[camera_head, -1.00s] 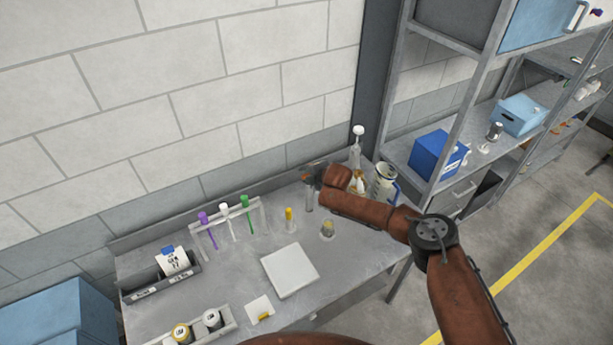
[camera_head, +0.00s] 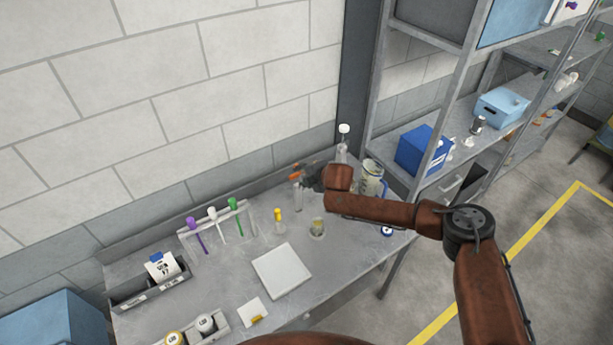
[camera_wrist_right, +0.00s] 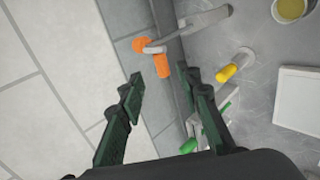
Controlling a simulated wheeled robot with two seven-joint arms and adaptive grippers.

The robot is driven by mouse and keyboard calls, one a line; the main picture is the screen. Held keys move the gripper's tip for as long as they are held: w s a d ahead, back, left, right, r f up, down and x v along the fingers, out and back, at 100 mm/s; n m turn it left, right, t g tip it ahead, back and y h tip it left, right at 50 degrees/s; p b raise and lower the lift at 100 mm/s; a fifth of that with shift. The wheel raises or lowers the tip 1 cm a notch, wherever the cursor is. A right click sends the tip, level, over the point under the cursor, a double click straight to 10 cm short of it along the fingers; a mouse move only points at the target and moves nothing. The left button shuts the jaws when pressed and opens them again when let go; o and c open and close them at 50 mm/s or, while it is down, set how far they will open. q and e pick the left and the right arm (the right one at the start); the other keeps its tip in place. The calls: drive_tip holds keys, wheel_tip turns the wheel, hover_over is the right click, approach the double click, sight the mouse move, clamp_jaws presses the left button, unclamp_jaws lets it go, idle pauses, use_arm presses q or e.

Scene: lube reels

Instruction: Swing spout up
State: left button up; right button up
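An orange-ended fitting (camera_head: 296,178) stands near the back edge of the bench, above a slim clear vessel (camera_head: 297,197). In the right wrist view it shows as orange pieces (camera_wrist_right: 162,66) with a grey arm (camera_wrist_right: 195,27) reaching to the right; I take this arm to be the spout, but cannot be sure. My right gripper (camera_head: 313,178) is just right of the fitting in the head view. Its green-padded fingers (camera_wrist_right: 165,80) are apart and empty, with the orange pieces beyond and between the tips. Contact is not visible. My left gripper is out of view.
A rack with purple, white and green tubes (camera_head: 215,219) stands to the left. A yellow-capped vial (camera_head: 279,221), small beaker (camera_head: 317,228) and white plate (camera_head: 282,270) are in front. A jug (camera_head: 371,178) and shelving (camera_head: 389,100) are right; the wall is close behind.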

drive_tip(key=v, duration=0.4)
drive_tip(key=shift+s+d+r, duration=0.1)
drive_tip(key=shift+d, duration=0.05)
idle(0.4)
